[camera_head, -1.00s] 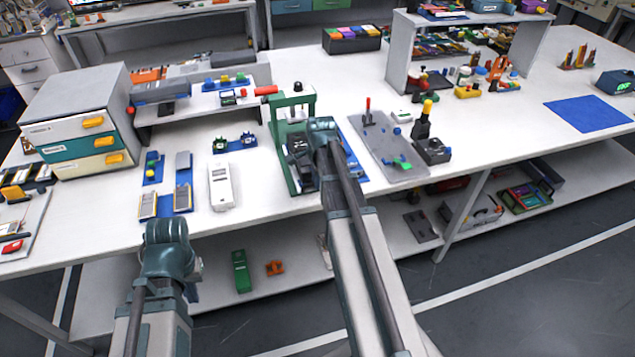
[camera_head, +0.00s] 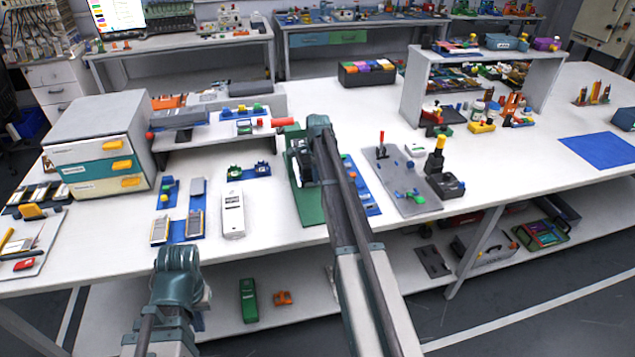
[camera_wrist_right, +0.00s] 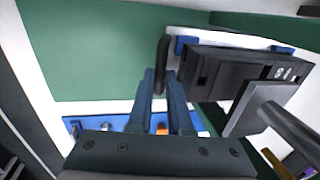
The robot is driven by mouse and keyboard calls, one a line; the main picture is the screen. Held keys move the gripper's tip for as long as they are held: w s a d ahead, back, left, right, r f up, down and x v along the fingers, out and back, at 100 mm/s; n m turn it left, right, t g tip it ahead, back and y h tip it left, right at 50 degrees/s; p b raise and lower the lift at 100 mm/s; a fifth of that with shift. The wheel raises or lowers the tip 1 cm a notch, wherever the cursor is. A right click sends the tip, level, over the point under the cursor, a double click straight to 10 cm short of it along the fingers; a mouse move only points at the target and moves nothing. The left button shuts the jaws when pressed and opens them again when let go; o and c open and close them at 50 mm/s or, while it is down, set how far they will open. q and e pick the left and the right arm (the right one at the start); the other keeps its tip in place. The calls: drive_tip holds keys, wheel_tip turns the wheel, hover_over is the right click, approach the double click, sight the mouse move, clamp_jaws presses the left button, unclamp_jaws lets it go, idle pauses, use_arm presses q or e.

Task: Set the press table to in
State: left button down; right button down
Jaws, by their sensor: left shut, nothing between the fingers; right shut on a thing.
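The press has a green base (camera_head: 310,207) and a red lever end (camera_head: 281,122) in the head view; my right arm hides most of its frame. A dark block (camera_head: 300,165) shows at the press beside my right arm. In the right wrist view, the dark block (camera_wrist_right: 225,70) lies by a green plate (camera_wrist_right: 100,50). My right gripper (camera_wrist_right: 163,85) is shut on a black bar-like handle (camera_wrist_right: 163,55) beside the block; its wrist shows in the head view (camera_head: 318,125). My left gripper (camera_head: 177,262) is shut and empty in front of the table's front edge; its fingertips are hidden.
A drawer unit (camera_head: 100,145) stands at the left of the white table (camera_head: 120,235). A white handheld device (camera_head: 233,215) and blue trays lie left of the press. A grey plate with fixtures (camera_head: 395,180) lies right of it. A shelf (camera_head: 485,60) stands behind.

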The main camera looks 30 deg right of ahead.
drive_tip(key=shift+w+d, duration=0.1)
drive_tip(key=shift+w, duration=0.15)
drive_tip(key=c, duration=0.8)
unclamp_jaws()
drive_tip(key=shift+c, duration=0.2)
wheel_tip(320, 180, up, 8)
drive_tip(key=s+p, duration=0.1)
drive_tip(key=p, duration=0.6)
drive_tip(key=shift+s+a+f, duration=0.2)
drive_tip(key=shift+s+f, duration=0.05)
drive_tip(key=shift+a, duration=0.1)
